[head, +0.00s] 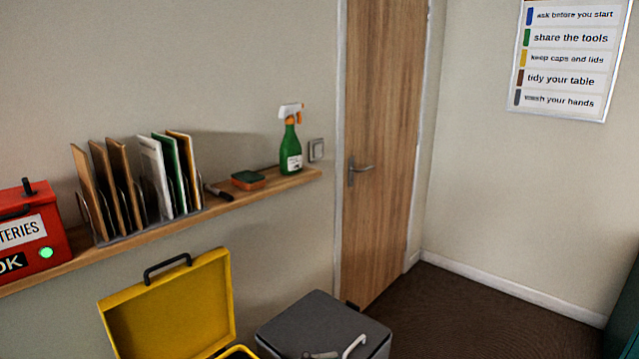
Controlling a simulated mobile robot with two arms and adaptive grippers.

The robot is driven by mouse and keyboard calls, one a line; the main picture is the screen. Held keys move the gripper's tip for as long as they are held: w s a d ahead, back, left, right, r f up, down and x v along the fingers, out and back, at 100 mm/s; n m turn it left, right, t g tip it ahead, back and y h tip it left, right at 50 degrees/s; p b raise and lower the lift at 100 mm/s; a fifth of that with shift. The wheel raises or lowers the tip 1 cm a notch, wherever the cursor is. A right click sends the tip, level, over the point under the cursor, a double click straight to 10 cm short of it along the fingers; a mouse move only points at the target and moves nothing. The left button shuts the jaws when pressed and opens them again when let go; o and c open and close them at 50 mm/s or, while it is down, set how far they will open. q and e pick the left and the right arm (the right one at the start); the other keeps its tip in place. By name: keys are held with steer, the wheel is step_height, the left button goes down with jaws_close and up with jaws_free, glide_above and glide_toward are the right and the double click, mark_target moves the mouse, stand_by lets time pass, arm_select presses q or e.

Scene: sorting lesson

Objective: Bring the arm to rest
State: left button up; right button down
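Neither of my grippers shows clearly in the head view, and I see no arm coming in from the left or the right. What the grippers hold, if anything, is out of sight. A yellow case (170,308) with its lid raised stands at the bottom, cut off by the frame. A dark grey box (318,322) stands to its right. A pale curved handle-like piece (355,345) and a small grey piece show at its front, too cut off to tell what they belong to.
A wooden wall shelf (200,216) carries a red batteries box (32,232), a rack of upright folders (135,185), a dark marker-like item, a sponge (248,180) and a green spray bottle (290,150). A closed wooden door (385,130) stands behind. Brown floor (470,315) is clear at right.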

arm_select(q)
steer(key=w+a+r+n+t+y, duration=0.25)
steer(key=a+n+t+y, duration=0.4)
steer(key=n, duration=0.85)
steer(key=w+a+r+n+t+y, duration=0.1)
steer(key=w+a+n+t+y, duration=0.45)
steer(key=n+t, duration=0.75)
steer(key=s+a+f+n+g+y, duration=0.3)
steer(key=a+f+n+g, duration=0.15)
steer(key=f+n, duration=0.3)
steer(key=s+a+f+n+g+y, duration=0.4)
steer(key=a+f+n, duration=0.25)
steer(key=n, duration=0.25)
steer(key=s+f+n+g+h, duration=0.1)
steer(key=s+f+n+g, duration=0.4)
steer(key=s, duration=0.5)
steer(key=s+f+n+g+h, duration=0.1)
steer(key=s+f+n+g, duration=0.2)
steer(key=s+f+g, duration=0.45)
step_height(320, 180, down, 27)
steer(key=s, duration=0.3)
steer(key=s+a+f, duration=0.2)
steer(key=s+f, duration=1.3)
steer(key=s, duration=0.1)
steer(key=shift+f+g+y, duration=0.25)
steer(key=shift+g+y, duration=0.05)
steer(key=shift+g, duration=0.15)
